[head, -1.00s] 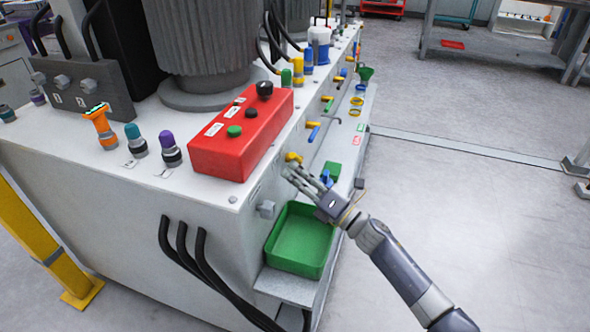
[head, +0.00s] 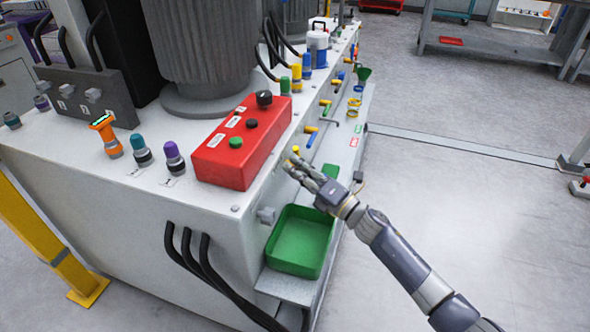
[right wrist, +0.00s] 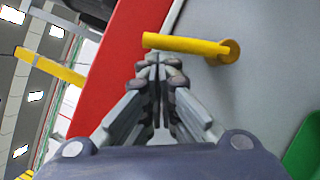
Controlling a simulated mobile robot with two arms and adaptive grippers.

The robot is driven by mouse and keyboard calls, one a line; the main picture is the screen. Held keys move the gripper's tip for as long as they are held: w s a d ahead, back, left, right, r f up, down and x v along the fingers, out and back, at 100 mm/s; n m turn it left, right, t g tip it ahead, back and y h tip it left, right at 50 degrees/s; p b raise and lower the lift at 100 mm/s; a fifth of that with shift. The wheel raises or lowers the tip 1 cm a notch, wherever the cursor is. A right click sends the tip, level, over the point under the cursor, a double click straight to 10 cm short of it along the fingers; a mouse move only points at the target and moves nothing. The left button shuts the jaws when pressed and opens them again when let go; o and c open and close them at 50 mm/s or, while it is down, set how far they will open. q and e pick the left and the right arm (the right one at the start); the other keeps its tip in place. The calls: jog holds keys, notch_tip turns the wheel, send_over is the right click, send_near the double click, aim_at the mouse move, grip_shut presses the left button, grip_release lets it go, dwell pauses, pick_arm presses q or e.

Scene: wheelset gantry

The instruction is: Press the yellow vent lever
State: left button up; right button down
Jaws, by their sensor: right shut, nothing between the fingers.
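The yellow vent lever (right wrist: 185,44) fills the upper middle of the right wrist view, a bar with a round pivot at its right end on the grey cabinet side. In the head view only a small yellow part of it (head: 296,149) shows behind my fingers. My right gripper (right wrist: 158,62) is shut and empty, its tips right at the lever's free left end; I cannot tell whether they touch. In the head view the right gripper (head: 289,165) is beside the cabinet edge, by the red control box. My left gripper is not in view.
The red control box (head: 212,165) stands on the cabinet top close to the fingers. A green tray (head: 300,245) sits on the low ledge below. More levers with yellow and blue parts (head: 311,130) line the cabinet side.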

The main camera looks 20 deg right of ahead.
jog(key=shift+w+d+r, duration=0.4)
jog(key=shift+w+r, duration=0.15)
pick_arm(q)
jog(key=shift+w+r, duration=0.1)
pick_arm(e)
jog(key=shift+w+r, duration=0.1)
jog(key=shift+d, duration=0.1)
dwell(0.3)
